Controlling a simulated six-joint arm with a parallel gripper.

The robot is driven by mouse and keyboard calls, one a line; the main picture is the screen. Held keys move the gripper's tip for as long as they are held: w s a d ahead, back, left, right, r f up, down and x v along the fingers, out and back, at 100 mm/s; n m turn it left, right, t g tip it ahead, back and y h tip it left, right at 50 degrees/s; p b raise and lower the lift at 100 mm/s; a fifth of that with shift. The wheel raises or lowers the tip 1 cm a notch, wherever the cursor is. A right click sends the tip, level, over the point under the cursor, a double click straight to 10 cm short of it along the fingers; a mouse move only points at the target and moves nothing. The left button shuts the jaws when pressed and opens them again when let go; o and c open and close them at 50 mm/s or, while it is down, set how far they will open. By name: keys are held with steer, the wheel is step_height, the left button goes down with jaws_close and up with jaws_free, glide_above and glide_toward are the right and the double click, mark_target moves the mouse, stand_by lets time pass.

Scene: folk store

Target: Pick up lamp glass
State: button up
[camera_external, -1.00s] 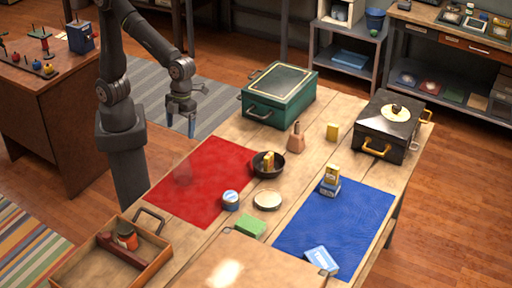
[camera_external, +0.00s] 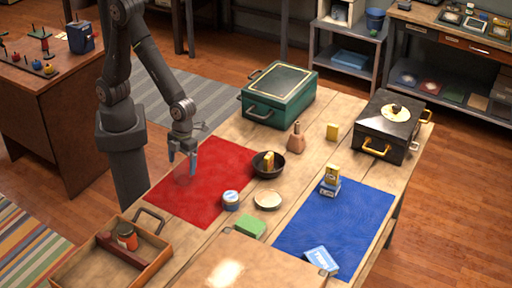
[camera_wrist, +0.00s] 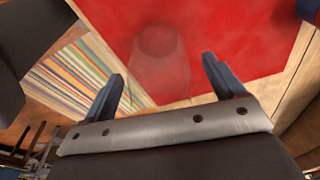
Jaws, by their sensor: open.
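The lamp glass (camera_external: 184,172) is a clear, see-through chimney shape on the red mat (camera_external: 217,198), near the mat's left side. It is faint, and its outline is hard to make out in the external view. In the wrist view the lamp glass (camera_wrist: 162,62) shows as a pale tube with a round rim, beyond the fingertips and roughly between them. My gripper (camera_external: 182,156) is open and empty, just above the glass. In the wrist view the two fingers of my gripper (camera_wrist: 162,68) stand apart, with the glass farther off.
A blue tin (camera_external: 231,201), a dark bowl (camera_external: 280,170) with a yellow block in it, and a pale dish (camera_external: 267,200) stand right of the glass. A wooden tray (camera_external: 78,270) is at the front left. A green case (camera_external: 290,100) stands behind. Most of the red mat is clear.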

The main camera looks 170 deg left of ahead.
steer(key=shift+d+f, duration=0.15)
steer(key=shift+f, duration=0.65)
steer(key=shift+c, duration=0.2)
steer(key=c, duration=1.1)
steer(key=shift+r, duration=0.15)
